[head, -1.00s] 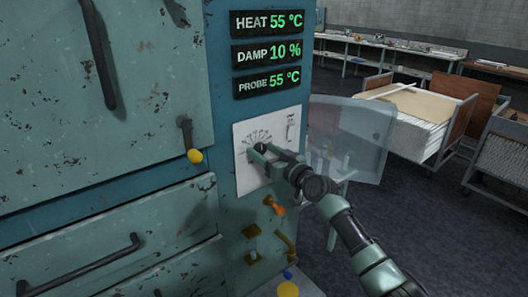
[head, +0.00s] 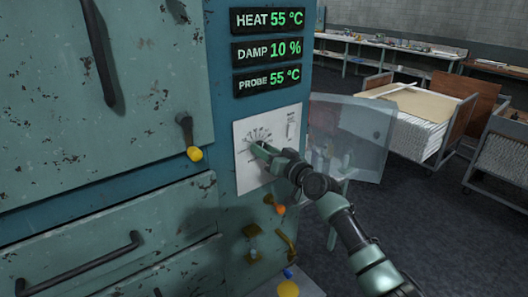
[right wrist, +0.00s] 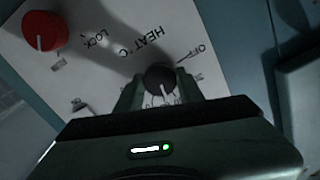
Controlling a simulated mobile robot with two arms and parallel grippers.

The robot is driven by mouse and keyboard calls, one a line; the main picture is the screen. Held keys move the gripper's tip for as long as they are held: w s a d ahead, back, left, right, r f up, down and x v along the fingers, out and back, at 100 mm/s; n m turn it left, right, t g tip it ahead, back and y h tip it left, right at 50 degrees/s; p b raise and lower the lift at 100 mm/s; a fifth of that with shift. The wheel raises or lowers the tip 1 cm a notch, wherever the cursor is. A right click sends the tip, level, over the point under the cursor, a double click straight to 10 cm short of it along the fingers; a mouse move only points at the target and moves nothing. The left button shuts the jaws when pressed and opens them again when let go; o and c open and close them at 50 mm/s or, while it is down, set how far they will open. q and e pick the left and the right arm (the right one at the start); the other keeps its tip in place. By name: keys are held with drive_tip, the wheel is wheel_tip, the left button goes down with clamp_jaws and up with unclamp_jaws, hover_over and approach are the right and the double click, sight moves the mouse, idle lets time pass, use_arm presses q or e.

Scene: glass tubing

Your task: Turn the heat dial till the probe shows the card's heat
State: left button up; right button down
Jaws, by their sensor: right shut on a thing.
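The heat dial (right wrist: 160,78) is a small black knob with a white pointer line, on a white panel marked "HEAT °C" and "OFF". My right gripper (right wrist: 160,92) is shut on it; in the head view the gripper (head: 260,148) reaches the panel (head: 247,187) from the right and hides most of the dial. Above, the probe display (head: 269,80) reads 55 °C and the heat display (head: 267,20) reads 55 °C. The damp display (head: 267,51) reads 10 %. No card with a heat value is readable. My left gripper is out of view.
A red knob (right wrist: 45,32) with a white line sits near the "LOCK" mark. The cabinet has a black latch with a yellow tip (head: 187,137) and a drawer handle (head: 78,267). A clear flap (head: 350,135) stands right of the panel. Carts stand farther right on open floor.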

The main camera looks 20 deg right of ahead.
drive_tip(key=shift+m, duration=2.2)
drive_tip(key=c, duration=0.9)
unclamp_jaws()
drive_tip(key=b+v, duration=0.1)
drive_tip(key=v, duration=0.7)
drive_tip(key=shift+b, duration=0.35)
drive_tip(key=shift+w, duration=0.1)
